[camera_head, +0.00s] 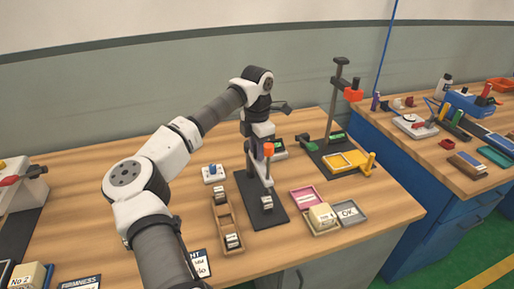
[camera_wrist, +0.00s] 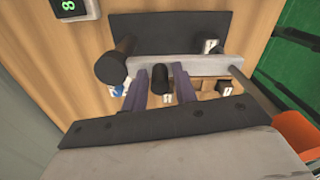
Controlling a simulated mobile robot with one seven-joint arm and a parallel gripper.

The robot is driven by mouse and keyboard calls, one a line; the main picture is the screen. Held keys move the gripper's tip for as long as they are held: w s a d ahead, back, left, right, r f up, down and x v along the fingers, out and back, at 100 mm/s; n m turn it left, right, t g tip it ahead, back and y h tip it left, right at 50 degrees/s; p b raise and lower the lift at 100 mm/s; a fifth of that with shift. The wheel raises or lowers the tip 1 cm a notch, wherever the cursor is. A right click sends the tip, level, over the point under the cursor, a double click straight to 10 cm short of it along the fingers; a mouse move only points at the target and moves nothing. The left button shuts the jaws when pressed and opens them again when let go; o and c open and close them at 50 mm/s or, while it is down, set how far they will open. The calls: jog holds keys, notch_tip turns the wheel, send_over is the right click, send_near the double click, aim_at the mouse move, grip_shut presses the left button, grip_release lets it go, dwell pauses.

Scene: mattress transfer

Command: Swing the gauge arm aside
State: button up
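The gauge stand has a black base plate (camera_head: 262,208), which also shows in the wrist view (camera_wrist: 150,22). A dark round post (camera_wrist: 113,60) rises from it, with a grey gauge arm (camera_wrist: 205,66) running across over the plate. A black peg (camera_wrist: 160,79) stands at the arm. My gripper (camera_wrist: 161,70) is open, its two purple fingers on either side of the peg with gaps showing. In the head view my gripper (camera_head: 258,158) is over the stand, hiding part of it. An orange knob (camera_head: 268,149) shows beside it. A small labelled block (camera_head: 266,202) sits on the plate.
A wooden tray (camera_head: 226,224) with small blocks lies left of the stand. A pink tray (camera_head: 306,197), a cream block (camera_head: 322,215) and a grey OK tray (camera_head: 349,212) lie right. A second stand (camera_head: 336,108) with a yellow fixture (camera_head: 347,161) is behind right.

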grip_shut()
jog(key=shift+d, duration=0.1)
jog(key=w+d+n, duration=0.4)
jog(key=w+n, duration=0.2)
jog(key=n, duration=0.8)
dwell(0.4)
jog(key=shift+w+r, duration=0.1)
dwell(0.4)
jog(key=shift+o, duration=1.6)
grip_release()
